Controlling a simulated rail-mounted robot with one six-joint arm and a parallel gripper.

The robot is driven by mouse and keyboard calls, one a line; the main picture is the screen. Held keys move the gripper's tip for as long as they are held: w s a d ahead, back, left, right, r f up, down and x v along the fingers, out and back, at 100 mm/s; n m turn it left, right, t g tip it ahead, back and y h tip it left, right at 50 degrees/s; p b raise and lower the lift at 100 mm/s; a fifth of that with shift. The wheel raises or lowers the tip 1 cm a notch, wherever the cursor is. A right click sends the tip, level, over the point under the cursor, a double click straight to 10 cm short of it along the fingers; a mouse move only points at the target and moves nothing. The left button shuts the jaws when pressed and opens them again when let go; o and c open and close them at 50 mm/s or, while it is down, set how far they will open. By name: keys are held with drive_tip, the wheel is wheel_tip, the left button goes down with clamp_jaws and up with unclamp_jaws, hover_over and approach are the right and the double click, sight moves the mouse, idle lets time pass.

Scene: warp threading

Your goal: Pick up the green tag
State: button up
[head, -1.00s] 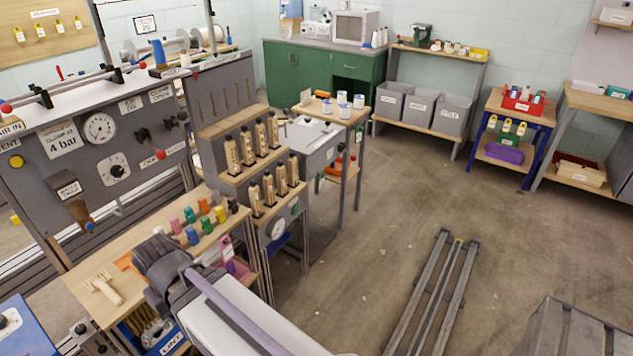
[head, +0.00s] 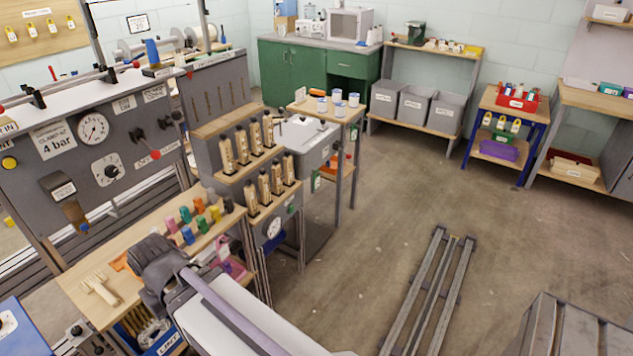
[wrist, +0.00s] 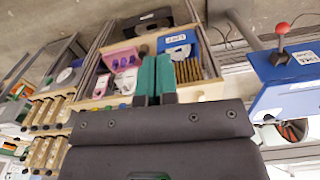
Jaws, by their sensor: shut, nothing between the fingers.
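My gripper (wrist: 154,78) shows in the wrist view as two teal-green fingers, shut against each other with nothing between them. In the head view the dark wrist end of my arm is over the front right of the wooden bench (head: 85,280), and the fingers are hidden. Several small coloured pieces stand on that bench beyond my wrist, among them a green one (head: 202,225). A green-and-white tag (head: 316,182) hangs on the grey cabinet to the right of the bench. I cannot tell which of these is the green tag; my gripper touches neither visibly.
A wooden fork-like tool (head: 98,288) lies on the bench. Wooden-handled tools (head: 262,180) stand in a stepped rack behind. Below my fingers the wrist view shows a pink tray (wrist: 122,58) and a blue bin (wrist: 181,48). A metal rail frame (head: 432,290) lies on the otherwise open floor.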

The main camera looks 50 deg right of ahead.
drive_tip(key=o, duration=1.5)
